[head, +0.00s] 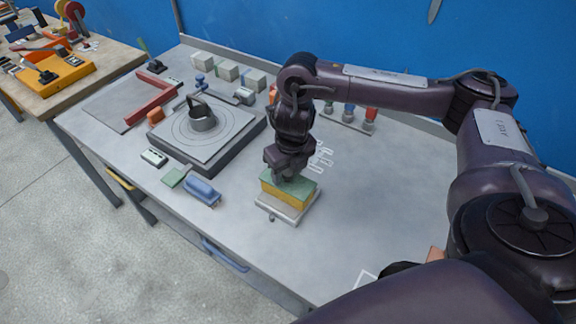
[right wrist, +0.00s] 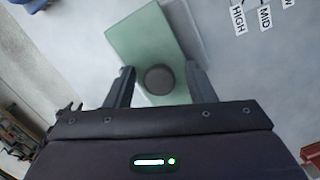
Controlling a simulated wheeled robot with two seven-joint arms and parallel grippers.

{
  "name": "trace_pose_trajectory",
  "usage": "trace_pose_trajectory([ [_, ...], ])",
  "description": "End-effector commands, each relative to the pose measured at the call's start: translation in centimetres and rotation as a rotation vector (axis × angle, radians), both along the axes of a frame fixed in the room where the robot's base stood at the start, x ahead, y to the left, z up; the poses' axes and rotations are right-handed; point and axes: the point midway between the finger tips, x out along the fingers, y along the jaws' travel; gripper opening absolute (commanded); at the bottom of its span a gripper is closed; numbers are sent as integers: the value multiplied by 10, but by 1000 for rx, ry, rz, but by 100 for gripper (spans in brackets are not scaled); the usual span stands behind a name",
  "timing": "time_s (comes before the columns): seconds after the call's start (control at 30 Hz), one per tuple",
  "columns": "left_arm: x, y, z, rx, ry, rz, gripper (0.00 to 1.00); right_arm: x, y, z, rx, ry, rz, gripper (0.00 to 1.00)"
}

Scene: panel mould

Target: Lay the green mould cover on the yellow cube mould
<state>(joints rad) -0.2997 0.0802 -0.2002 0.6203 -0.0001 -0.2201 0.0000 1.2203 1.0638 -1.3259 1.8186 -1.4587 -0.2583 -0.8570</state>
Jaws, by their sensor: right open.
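The green mould cover (head: 294,184) lies on top of the yellow cube mould (head: 284,196), which stands on a light grey base plate (head: 289,212). In the right wrist view the cover (right wrist: 143,45) is a pale green plate with a round dark knob (right wrist: 159,79). My right gripper (head: 285,180) is right above the cover. Its open fingers (right wrist: 158,82) stand on either side of the knob with gaps. The yellow mould is hidden under the cover in the wrist view. My left gripper is not in view.
A blue rounded tool (head: 202,191) and a small green block (head: 174,177) lie to the left. A grey turntable plate (head: 210,140) stands behind them.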

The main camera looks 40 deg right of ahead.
Motion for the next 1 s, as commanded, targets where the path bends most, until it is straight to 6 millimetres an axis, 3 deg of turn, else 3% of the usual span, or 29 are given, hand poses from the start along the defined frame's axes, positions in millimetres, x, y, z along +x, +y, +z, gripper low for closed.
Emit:
trace_pose_trajectory([
  [0.17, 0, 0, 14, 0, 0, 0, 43, 0, 0, 20, 0, -2, 0, 50],
  [0.63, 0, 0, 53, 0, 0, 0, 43, -9, 0, 108, -1, -6, 2, 50],
  [0.8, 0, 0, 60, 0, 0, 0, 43, -12, 0, 125, 0, -3, 1, 50],
  [1.0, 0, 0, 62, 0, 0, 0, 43, -14, 0, 131, 0, -1, 1, 50],
])
